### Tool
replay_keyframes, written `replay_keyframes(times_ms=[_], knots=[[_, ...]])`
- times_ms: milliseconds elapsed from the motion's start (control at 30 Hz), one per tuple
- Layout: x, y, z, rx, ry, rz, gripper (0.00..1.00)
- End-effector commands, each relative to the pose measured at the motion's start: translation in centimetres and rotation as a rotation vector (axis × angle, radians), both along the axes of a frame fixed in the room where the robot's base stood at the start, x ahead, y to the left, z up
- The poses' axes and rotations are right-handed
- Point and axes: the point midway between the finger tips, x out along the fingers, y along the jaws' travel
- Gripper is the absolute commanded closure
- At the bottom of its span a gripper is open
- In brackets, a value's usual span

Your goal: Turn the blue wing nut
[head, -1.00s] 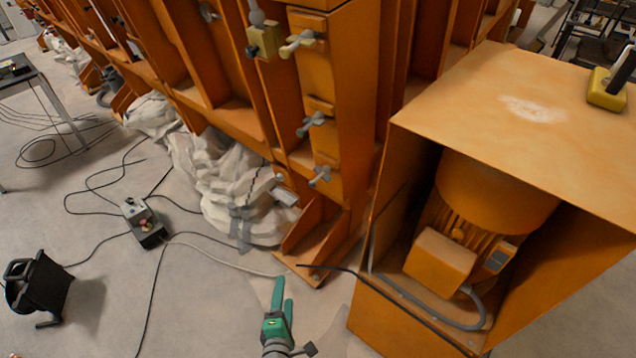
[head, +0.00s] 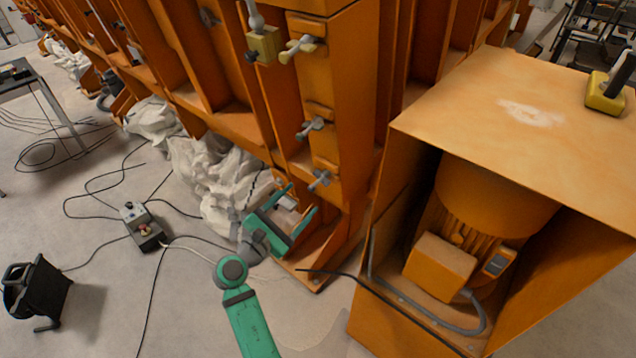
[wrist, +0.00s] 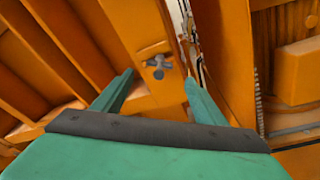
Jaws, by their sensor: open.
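A blue-grey wing nut (head: 320,180) is the lowest on the orange upright post (head: 340,100) in the head view. My green gripper (head: 301,200) is open and empty, just below and left of it in the picture. In the wrist view a grey wing nut (wrist: 158,62) with a bluish part shows beyond and between the spread fingertips (wrist: 160,78). The fingers appear apart from it. I cannot tell for certain that it is the same nut.
Other wing nuts sit higher on the post, a grey-green one (head: 310,127) and a tan-grey one (head: 302,46). An orange motor housing (head: 520,110) stands close on the right. Black cables and a control box (head: 143,228) lie on the floor to the left.

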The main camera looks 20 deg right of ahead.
Motion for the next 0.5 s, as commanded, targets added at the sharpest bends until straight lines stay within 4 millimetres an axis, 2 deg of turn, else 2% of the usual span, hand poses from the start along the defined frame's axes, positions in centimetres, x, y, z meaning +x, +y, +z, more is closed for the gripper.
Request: replay_keyframes(times_ms=[300,500], knots=[[2.8,-4.7,0.0,0.003,-0.002,-0.004,0.34],[4.4,-7.1,0.0,0.002,-0.001,0.0,0.34]])
